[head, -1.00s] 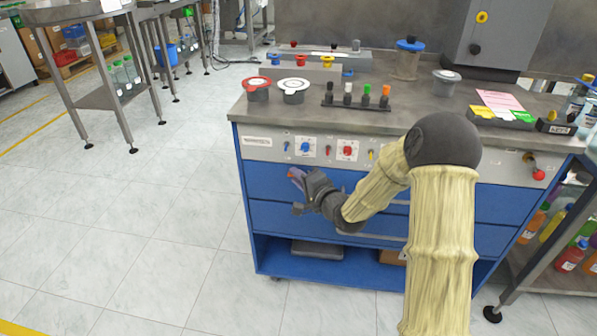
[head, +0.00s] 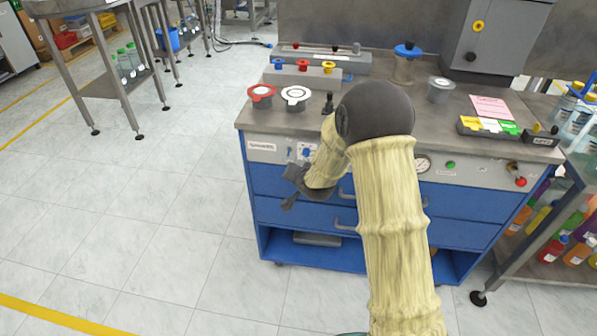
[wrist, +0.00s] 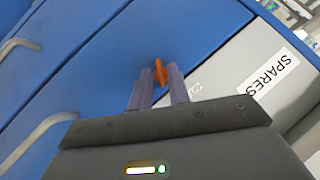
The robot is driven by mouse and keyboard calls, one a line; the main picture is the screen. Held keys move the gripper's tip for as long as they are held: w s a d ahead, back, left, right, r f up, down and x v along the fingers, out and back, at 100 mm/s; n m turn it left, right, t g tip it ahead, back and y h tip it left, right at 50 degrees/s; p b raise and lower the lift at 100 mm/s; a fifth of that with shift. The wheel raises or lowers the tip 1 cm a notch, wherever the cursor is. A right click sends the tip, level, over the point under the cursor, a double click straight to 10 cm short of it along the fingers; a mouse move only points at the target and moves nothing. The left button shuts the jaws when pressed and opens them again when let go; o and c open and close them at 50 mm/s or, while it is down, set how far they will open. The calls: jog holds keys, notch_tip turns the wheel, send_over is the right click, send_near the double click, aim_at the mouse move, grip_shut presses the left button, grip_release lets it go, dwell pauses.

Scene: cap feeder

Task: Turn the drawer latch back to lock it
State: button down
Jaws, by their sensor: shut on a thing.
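The drawer latch (wrist: 160,70) is a small orange tab on the blue front of the top drawer (wrist: 105,50), beside the pale panel with the SPARES label (wrist: 272,74). My gripper (wrist: 160,88) is shut on the latch; the tab shows between and just beyond its two grey-violet fingers. In the head view my gripper (head: 295,174) is at the upper left of the blue drawer fronts, below the control panel. The latch is not visible in the head view. The top drawer looks closed.
Grey drawer handles (wrist: 40,138) stick out near my gripper. The worktop (head: 380,125) above holds red and white lidded pots (head: 296,97), a row of colored knobs (head: 304,66) and jars. Open floor (head: 160,210) lies to the left.

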jog(key=n+h+p, duration=0.1)
jog(key=h+p, duration=0.1)
jog(key=p, duration=0.2)
jog(key=n+g+h+p, duration=0.1)
jog(key=h+p, duration=0.1)
jog(key=p, duration=0.3)
jog(key=shift+a+r+n, duration=0.15)
jog(key=shift+a+n, duration=0.15)
jog(key=shift+a, duration=0.1)
jog(key=c, duration=1.6)
grip_release()
jog(key=shift+w, duration=0.1)
jog(key=p+v, duration=0.3)
jog(key=v, duration=1.4)
jog(key=shift+a, duration=0.4)
